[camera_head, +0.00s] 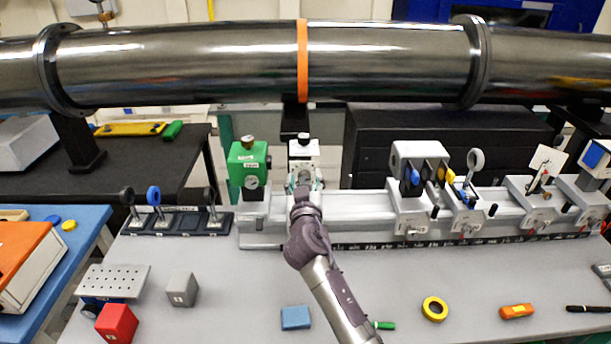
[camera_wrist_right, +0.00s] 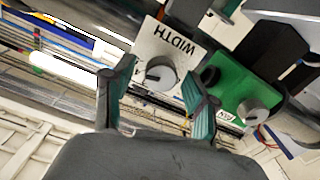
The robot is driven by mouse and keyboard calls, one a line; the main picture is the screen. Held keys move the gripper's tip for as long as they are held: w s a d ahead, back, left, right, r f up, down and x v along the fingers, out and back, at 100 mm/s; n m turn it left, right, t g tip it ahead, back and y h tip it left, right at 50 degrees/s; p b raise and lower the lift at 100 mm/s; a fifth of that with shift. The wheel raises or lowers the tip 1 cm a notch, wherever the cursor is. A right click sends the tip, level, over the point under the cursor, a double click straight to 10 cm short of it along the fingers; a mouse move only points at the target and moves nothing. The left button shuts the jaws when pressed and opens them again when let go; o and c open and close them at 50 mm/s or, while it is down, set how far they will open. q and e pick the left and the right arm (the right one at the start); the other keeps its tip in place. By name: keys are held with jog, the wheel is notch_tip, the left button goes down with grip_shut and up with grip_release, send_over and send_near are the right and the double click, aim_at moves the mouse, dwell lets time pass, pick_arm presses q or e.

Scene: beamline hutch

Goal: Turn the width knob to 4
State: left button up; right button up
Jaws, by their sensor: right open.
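The white width unit (camera_head: 304,150) stands on the rail near the middle of the bench in the head view. In the right wrist view its white face (camera_wrist_right: 180,45) reads "WIDTH" and bears a round grey knob (camera_wrist_right: 160,76) with a dark slot mark. My right gripper (camera_head: 304,184) is in front of this unit. In the right wrist view the gripper (camera_wrist_right: 149,80) is open, with one finger on each side of the knob; I cannot tell whether they touch it. The number the knob points to is not readable. My left gripper is not in view.
A green unit (camera_head: 248,165) with its own knob stands close to the left of the width unit. A large steel pipe (camera_head: 200,62) crosses above the bench. Lens holders (camera_head: 412,205) sit along the rail to the right. A blue block (camera_head: 296,317) lies in front.

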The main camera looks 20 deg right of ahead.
jog(key=shift+s+a+r, duration=0.1)
jog(key=shift+s, duration=0.1)
jog(key=shift+c, duration=0.2)
grip_shut()
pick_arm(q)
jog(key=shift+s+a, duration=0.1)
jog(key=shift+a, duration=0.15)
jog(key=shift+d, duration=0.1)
pick_arm(e)
jog(key=shift+n, duration=0.8)
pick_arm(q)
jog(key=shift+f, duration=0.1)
pick_arm(e)
jog(key=shift+w+n, duration=0.1)
jog(key=shift+n, duration=2)
